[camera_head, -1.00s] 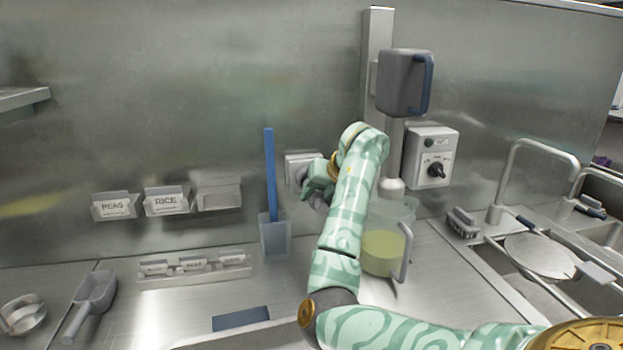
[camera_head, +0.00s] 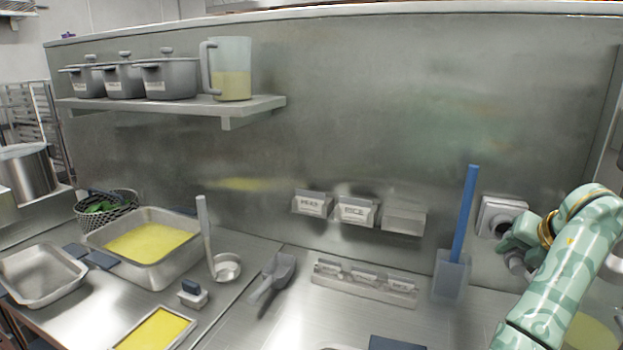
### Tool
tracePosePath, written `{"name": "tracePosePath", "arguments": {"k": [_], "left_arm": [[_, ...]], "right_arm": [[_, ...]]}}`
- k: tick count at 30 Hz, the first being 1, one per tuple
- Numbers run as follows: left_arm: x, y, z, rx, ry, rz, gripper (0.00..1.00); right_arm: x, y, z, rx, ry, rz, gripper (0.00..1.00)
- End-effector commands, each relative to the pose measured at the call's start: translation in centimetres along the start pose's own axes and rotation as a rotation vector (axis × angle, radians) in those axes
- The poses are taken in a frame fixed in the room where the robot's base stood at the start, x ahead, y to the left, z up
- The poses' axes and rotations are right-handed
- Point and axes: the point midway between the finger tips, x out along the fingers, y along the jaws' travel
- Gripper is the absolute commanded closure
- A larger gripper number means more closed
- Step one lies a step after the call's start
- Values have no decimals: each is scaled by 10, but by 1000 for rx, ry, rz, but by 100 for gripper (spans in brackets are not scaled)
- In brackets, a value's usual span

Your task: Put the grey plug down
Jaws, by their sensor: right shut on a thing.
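My right gripper (camera_head: 512,247) is at the right side of the view, just in front of the wall socket (camera_head: 499,214) and a little to its lower right. It is shut on the grey plug (camera_head: 518,266), whose grey body shows below the green fingers. Much of the plug is hidden by the gripper. The plug looks apart from the socket face, though the overlap makes this hard to tell. My left gripper is out of view.
A blue-handled tool stands in a clear holder (camera_head: 451,277) left of the gripper. A low label rack (camera_head: 365,286) and a scoop (camera_head: 272,280) lie farther left. Bare steel counter shows in front of the rack. A pale-yellow jug stands partly behind my right arm.

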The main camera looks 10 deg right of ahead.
Motion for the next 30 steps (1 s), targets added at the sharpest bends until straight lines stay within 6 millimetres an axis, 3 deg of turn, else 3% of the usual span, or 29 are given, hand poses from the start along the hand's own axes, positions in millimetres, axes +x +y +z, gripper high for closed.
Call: {"name": "tracePosePath", "arguments": {"k": [5,12,17,24,30], "left_arm": [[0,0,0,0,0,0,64],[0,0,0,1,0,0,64],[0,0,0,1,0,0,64],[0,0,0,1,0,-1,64],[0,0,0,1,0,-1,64]], "right_arm": [[-35,25,4,90,-51,-68,84],[-52,65,-35,128,-62,-82,84],[-56,81,-61,121,-56,-73,84],[-58,110,-142,51,-22,-33,84],[-57,118,-208,-42,17,22,84]]}}
